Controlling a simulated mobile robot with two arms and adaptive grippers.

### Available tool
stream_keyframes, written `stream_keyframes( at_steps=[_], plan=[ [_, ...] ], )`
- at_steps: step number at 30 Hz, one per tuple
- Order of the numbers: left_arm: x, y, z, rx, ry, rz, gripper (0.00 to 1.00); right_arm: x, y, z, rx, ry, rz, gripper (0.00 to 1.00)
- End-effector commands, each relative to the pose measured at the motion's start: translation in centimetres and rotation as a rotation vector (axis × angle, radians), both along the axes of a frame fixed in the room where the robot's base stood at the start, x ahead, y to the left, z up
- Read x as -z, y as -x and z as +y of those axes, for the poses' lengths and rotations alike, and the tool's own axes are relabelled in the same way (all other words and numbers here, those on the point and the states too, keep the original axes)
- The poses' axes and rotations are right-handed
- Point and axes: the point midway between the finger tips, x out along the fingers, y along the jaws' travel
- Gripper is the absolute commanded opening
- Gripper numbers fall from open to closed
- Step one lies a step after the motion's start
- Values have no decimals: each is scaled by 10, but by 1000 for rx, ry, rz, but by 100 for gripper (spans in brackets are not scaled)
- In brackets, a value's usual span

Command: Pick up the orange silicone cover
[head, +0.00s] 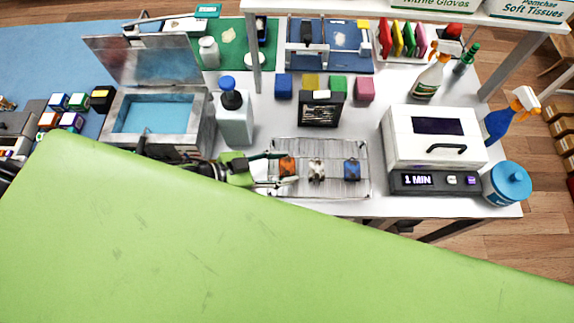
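The orange silicone cover (288,167) stands on a wire rack (335,188) at the front middle of the white table. A clear and brown piece (317,170) and a blue piece (352,169) stand to its right on the same rack. My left gripper (287,168) reaches in from the left, low over the rack. Its two fingers are apart, one on the far side and one on the near side of the orange cover. Whether either finger touches the cover is too small to tell. My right gripper is not in view.
A white pump bottle (235,122) with a blue top stands behind my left gripper. An open metal tank (157,114) is to the left. A white machine (432,138) stands right of the rack. A black box (321,108) and coloured blocks are behind it.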

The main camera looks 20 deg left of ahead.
Motion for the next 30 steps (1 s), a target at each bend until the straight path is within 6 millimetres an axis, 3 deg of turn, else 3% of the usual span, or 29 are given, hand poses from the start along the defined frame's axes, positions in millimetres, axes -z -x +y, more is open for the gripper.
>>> stream_keyframes(
  at_steps=[17, 30],
  plan=[
    [-9, 0, 0, 0, 0, -1, 29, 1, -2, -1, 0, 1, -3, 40],
    [-78, 1, 0, 2, -1, -2, 28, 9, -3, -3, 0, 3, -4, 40]
  ],
)
